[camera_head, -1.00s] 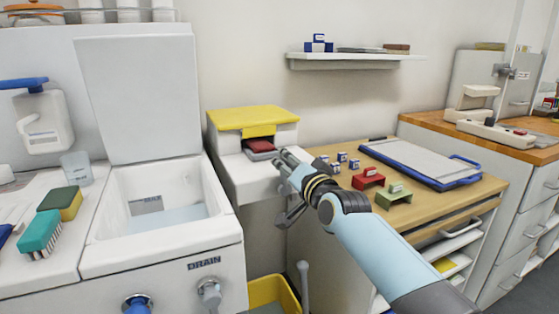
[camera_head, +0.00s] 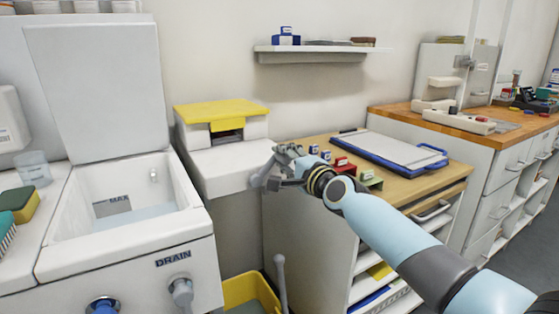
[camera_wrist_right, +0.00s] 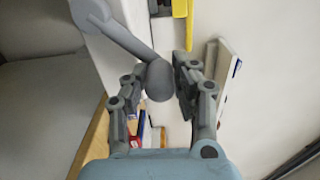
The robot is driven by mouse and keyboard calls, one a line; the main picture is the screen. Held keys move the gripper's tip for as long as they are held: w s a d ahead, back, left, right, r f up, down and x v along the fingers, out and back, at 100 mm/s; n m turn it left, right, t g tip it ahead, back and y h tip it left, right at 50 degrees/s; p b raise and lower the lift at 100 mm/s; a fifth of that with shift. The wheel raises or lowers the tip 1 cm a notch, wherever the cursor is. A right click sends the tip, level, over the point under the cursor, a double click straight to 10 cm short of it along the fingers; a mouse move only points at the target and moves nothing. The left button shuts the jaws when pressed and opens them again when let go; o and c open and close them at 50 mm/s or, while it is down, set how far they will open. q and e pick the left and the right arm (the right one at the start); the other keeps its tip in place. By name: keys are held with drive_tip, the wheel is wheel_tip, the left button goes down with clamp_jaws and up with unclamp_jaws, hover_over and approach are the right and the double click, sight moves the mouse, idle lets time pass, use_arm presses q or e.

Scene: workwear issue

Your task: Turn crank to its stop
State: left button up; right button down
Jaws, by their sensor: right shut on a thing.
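The crank is on the right side of a white machine (camera_head: 235,168) with a yellow top (camera_head: 222,113). In the right wrist view its grey arm (camera_wrist_right: 128,32) runs from a hub at the upper left down to a rounded grey knob (camera_wrist_right: 159,82). My right gripper (camera_head: 280,170) is at the machine's right side, and its fingers are on both sides of the knob. It is shut on the knob; in the head view the fingers hide much of the crank. My left gripper is not in view.
A wooden-topped bench (camera_head: 400,185) with a blue-edged board (camera_head: 400,150) and small red and green stands is close to my right arm. A white basin (camera_head: 125,215) with its lid up stands left. A yellow bin (camera_head: 245,290) is below the machine.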

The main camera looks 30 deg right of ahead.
drive_tip(key=shift+d+f+b, duration=0.25)
drive_tip(key=shift+f+b, duration=0.1)
drive_tip(key=shift+f, duration=0.2)
drive_tip(key=shift+d+f, duration=0.1)
drive_tip(key=c, duration=1)
unclamp_jaws()
drive_tip(key=shift+w, duration=0.1)
drive_tip(key=shift+c, duration=0.2)
drive_tip(key=s, duration=1.2)
drive_tip(key=shift+d, duration=0.2)
